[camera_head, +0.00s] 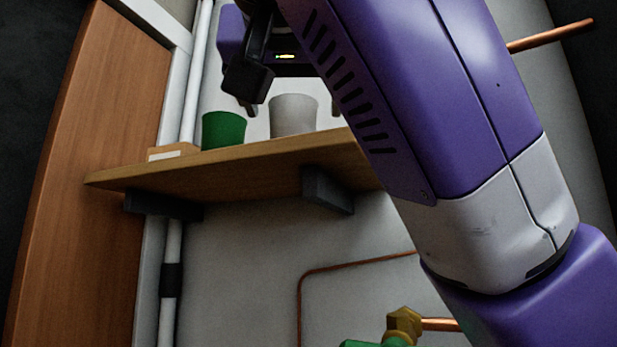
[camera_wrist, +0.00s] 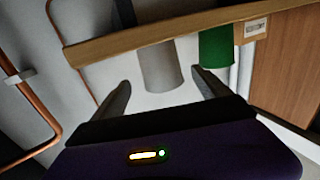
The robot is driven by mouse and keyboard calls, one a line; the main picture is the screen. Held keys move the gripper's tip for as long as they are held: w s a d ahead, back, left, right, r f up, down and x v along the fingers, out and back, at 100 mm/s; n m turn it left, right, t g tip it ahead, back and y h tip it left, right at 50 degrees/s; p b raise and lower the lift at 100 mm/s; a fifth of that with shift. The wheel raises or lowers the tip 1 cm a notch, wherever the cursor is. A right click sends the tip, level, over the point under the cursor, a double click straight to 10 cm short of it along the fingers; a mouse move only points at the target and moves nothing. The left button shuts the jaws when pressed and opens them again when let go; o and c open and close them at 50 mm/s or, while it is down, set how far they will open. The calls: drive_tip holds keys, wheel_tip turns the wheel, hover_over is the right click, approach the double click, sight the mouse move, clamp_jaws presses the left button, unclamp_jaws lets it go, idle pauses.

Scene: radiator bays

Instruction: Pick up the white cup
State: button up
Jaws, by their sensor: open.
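The white cup (camera_head: 293,115) stands on a wooden shelf (camera_head: 250,160), to the right of a green cup (camera_head: 223,130) in the head view. In the wrist view the white cup (camera_wrist: 161,68) appears between and beyond the two fingertips of my gripper (camera_wrist: 160,90), with the green cup (camera_wrist: 216,47) to its right. My gripper (camera_head: 292,108) is open and empty, close to the white cup and slightly above it in the head view. Whether a finger touches the cup is not clear. My arm covers the right end of the shelf in the head view.
A small box-like block with a pale label (camera_head: 172,152) sits at the shelf's left end. A wooden panel (camera_head: 95,130) and white pipe (camera_head: 170,270) stand at left. Copper pipe (camera_head: 299,300) runs below the shelf. A brass fitting (camera_head: 404,322) is at the bottom.

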sight(294, 105)
drive_tip(key=w+p, duration=0.1)
drive_tip(key=w, duration=0.2)
drive_tip(key=shift+w+a+r, duration=0.1)
drive_tip(key=shift+w+r, duration=0.05)
drive_tip(key=shift+w, duration=0.05)
drive_tip(key=w+p, duration=0.3)
drive_tip(key=w, duration=0.1)
drive_tip(key=shift+a, duration=0.2)
drive_tip(key=shift+w, duration=0.35)
drive_tip(key=shift+c, duration=0.2)
drive_tip(key=c, duration=1.4)
